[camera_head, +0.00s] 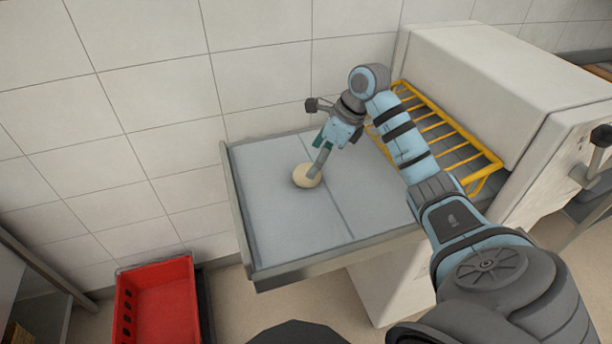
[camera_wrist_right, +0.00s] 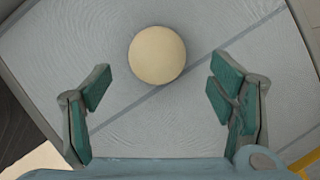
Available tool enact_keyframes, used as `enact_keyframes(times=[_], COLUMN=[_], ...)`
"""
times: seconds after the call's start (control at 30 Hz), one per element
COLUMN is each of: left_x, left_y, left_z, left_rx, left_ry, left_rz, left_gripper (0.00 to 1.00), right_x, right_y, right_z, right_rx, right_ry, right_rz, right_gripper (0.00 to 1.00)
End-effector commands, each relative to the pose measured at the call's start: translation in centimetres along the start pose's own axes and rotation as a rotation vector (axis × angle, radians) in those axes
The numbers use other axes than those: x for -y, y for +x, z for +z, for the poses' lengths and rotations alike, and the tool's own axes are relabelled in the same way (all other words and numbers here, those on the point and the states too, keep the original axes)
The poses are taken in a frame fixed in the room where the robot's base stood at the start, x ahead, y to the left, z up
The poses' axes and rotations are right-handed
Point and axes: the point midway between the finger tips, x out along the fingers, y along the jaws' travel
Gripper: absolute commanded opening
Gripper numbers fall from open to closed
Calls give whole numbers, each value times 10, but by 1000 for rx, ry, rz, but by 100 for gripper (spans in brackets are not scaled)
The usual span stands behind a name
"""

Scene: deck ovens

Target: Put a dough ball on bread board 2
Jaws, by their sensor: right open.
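A pale round dough ball (camera_head: 304,178) lies on a grey metal worktop (camera_head: 290,225) in the head view. In the right wrist view the dough ball (camera_wrist_right: 157,55) is ahead of the fingertips, roughly centred between them. My right gripper (camera_wrist_right: 155,85) is open and empty, with its teal fingers apart on either side. In the head view my right gripper (camera_head: 320,158) is right at the ball and partly overlaps it; I cannot tell whether they touch. My left gripper is not in view. I cannot make out a bread board.
A yellow wire rack (camera_head: 440,125) stands on the right of the worktop, beside a large pale machine housing (camera_head: 490,75). A red crate (camera_head: 160,300) sits low at the left. The tiled wall is close behind. The worktop's front left is clear.

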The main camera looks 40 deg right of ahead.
Motion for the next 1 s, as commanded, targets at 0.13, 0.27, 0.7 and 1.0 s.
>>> enact_keyframes(times=[0.13, 0.27, 0.7, 1.0], left_x=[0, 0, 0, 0], left_y=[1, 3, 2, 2], left_z=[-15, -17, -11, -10], left_rx=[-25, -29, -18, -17], left_ry=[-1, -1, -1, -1], left_rz=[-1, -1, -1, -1], left_gripper=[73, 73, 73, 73], right_x=[-4, -3, -3, -3], right_y=[29, 47, 47, 47], right_z=[3, 2, 2, 3], right_rx=[1, 2, 2, 2], right_ry=[0, 0, 0, 0], right_rz=[5, 2, 1, 1], right_gripper=[77, 77, 38, 30])
